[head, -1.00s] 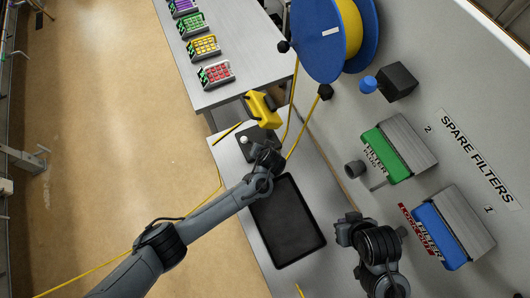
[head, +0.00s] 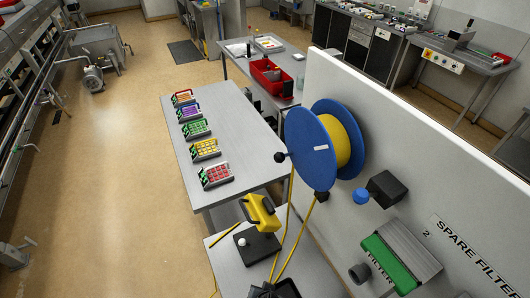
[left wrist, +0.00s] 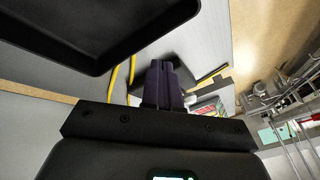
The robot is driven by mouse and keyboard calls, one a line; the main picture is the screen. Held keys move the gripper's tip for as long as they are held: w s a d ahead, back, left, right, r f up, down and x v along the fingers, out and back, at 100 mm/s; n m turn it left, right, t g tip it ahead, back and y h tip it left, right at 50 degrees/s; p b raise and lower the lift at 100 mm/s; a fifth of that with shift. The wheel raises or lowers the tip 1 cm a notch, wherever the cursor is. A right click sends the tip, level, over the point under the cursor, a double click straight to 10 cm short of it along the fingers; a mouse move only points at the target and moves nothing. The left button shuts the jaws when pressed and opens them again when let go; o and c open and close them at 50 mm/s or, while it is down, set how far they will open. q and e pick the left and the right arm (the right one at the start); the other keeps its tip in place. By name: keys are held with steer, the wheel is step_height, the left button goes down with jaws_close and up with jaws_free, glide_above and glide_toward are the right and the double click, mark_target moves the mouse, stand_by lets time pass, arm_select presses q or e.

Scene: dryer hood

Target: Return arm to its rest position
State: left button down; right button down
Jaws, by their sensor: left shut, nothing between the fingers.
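My left gripper (left wrist: 165,85) shows in the left wrist view with its dark fingers together and nothing between them. It is above the grey bench, beside the black tray (left wrist: 95,55), which fills the upper left there. In the head view only dark shapes show at the bottom edge, and I cannot clearly separate gripper from tray. My left arm's links are out of the head view. My right arm and gripper are not in view.
A yellow device (head: 260,212) stands by a black base (head: 257,247) on the near bench. Yellow cables run from the blue reel (head: 310,145) on the white panel. A grey table (head: 235,130) holds several coloured keypad racks.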

arm_select(q)
steer(key=s+a+r+n+g+h+p, duration=0.1)
steer(key=s+a+r+n+g+h, duration=0.15)
steer(key=s, duration=0.45)
steer(key=s+a+r+n+g+h+p, duration=0.1)
steer(key=s+a+g+p, duration=0.15)
steer(key=s, duration=0.55)
steer(key=a+r+m+t+y, duration=0.1)
steer(key=a+r+m+t, duration=0.1)
steer(key=a+r, duration=1.2)
steer(key=shift+w+a+t, duration=0.35)
steer(key=shift+a+t, duration=0.3)
steer(key=shift+t, duration=0.15)
